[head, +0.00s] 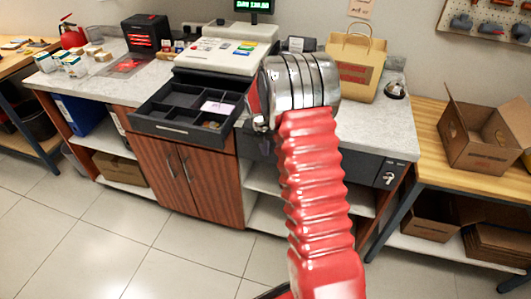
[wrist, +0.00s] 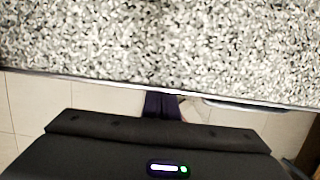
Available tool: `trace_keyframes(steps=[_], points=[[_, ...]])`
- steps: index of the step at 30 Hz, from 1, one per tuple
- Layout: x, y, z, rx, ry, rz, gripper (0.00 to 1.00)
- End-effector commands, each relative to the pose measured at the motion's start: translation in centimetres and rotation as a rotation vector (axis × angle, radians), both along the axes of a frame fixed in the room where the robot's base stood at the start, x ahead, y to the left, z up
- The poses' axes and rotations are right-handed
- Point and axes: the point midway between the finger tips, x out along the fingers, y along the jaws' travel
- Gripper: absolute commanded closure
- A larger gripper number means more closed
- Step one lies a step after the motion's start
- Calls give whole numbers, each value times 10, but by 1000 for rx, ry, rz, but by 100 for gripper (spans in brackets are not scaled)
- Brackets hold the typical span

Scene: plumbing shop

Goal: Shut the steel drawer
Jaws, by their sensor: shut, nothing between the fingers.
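A black drawer (head: 176,126) stands open under the cash register, its compartments showing, with a pink slip in one of them. A dark grey drawer front (head: 365,168) with a key in its lock sits under the counter top at the right; my arm covers its left part. I cannot tell from its look how far it is out, nor which is of steel. My gripper (wrist: 162,104) is shut and empty, its fingers small and dark beside the counter edge in the wrist view. In the head view it is mostly hidden behind my arm.
The speckled counter top (wrist: 160,45) fills the upper wrist view. The cash register (head: 222,57), a paper bag (head: 354,65) and a bell (head: 396,88) stand on it. A wooden bench with an open carton (head: 482,150) is at the right. The floor in front is clear.

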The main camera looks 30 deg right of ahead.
Motion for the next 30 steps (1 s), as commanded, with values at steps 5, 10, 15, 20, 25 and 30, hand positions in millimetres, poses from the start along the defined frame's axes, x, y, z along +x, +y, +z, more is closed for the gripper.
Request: trace_keyframes(steps=[5, 10, 15, 20, 25, 30], points=[[6, -5, 3, -8, -16, 2, 100], [6, -7, 3, -10, -18, 1, 100], [5, -6, 4, -11, -18, 2, 100], [-1, 4, 4, -9, -17, 2, 100], [-16, 25, 2, -3, -6, 5, 100], [-22, 33, 24, -2, -8, 2, 100]])
